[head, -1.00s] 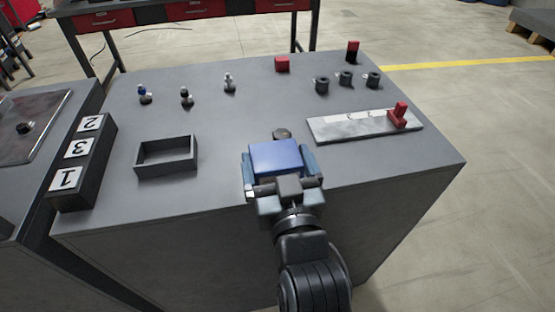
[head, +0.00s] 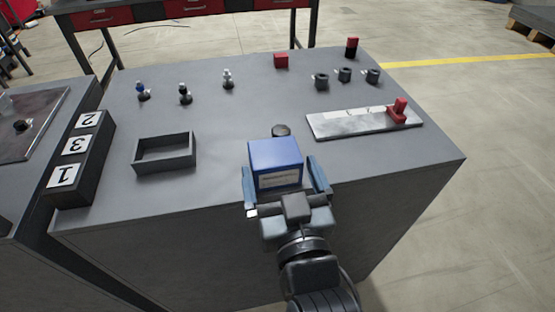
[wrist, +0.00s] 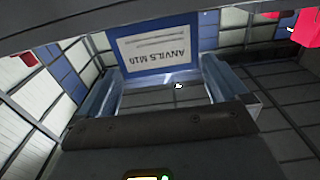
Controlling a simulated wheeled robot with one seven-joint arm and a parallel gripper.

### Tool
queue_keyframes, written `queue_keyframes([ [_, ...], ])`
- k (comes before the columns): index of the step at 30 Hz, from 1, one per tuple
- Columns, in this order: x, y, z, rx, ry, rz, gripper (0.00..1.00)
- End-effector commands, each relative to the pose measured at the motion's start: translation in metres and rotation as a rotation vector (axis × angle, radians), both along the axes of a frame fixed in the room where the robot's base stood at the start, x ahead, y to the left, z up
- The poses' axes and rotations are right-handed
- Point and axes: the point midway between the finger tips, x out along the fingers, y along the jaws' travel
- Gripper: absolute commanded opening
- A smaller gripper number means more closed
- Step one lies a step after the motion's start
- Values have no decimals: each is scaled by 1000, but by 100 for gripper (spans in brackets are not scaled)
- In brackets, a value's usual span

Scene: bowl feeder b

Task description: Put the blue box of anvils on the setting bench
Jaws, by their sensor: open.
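The blue box of anvils (head: 275,155) stands upright near the front edge of the grey bench top (head: 225,135). Its white label faces my gripper and reads "ANVILS M10", upside down in the wrist view (wrist: 160,50). My gripper (head: 282,180) is open at the bench's front edge, with one finger on each side of the box's near end. In the wrist view the box lies beyond the palm, between and past the fingers (wrist: 160,85), with gaps beside it. The box's underside is hidden, so its contact with the bench cannot be seen directly.
An empty open tray (head: 165,166) is left, and a metal plate with a red clamp (head: 398,112) is right. Several small tools and a red block (head: 281,61) stand farther back. A numbered rack (head: 80,160) is far left.

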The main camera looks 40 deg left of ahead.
Motion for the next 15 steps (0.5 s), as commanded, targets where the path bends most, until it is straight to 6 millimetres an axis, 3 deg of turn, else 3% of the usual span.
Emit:
queue_keyframes([
  [6, -30, -35, -3, -1, 2, -1, 100],
  [15, -51, -60, -1, 0, 0, 0, 100],
])
